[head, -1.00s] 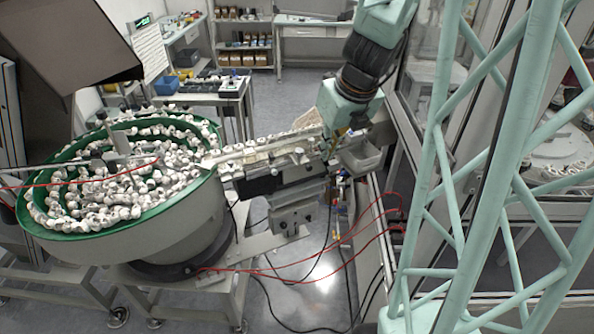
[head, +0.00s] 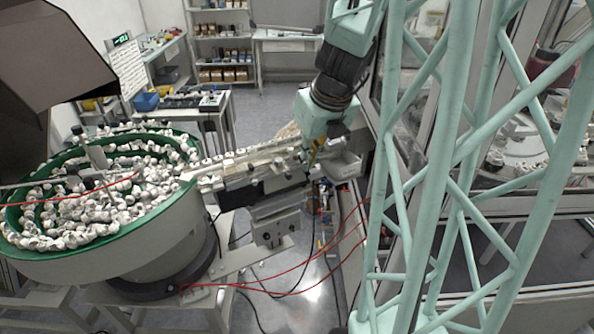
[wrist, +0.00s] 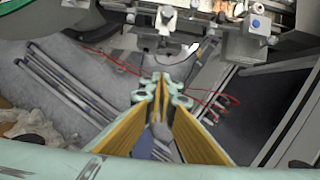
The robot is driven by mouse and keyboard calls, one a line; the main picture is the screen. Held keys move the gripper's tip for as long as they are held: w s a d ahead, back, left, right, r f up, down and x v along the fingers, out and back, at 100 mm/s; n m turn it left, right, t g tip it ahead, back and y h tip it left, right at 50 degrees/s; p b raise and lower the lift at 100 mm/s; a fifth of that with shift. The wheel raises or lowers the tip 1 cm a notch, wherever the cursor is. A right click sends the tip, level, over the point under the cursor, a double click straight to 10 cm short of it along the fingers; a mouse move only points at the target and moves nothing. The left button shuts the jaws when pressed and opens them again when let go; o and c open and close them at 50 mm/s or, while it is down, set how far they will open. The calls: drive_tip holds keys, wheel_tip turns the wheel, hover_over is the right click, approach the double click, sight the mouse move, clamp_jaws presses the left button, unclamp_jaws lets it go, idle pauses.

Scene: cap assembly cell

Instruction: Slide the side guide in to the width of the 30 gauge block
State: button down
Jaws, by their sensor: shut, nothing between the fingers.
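The cap track (head: 245,157) runs right from the bowl feeder, with a row of white caps along it. The side guide cannot be told apart from the other track fittings. My gripper (head: 312,160) is beside the track's right end. In the wrist view my gripper's yellow fingers (wrist: 162,82) meet at the tips with nothing between them, over open floor. The track's underside fittings, with a round-ended knob (wrist: 256,25) and a metal bracket (wrist: 165,20), lie past the fingertips at the top. I cannot make out the 30 gauge block.
The green-rimmed bowl feeder (head: 130,228) full of white caps stands at the left. Red cables (head: 300,286) hang below the track. A grey bin (head: 343,167) sits just right of my gripper. A bench (head: 196,104) and shelves (head: 222,45) stand farther back.

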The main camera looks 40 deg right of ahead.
drive_tip(key=shift+f, duration=0.2)
drive_tip(key=w+d+f+b, duration=0.1)
drive_tip(key=w+f+b, duration=0.3)
drive_tip(key=w+f, duration=0.3)
drive_tip(key=shift+w+d+f, duration=0.15)
drive_tip(key=shift+d+f, duration=0.25)
drive_tip(key=shift+f, duration=0.65)
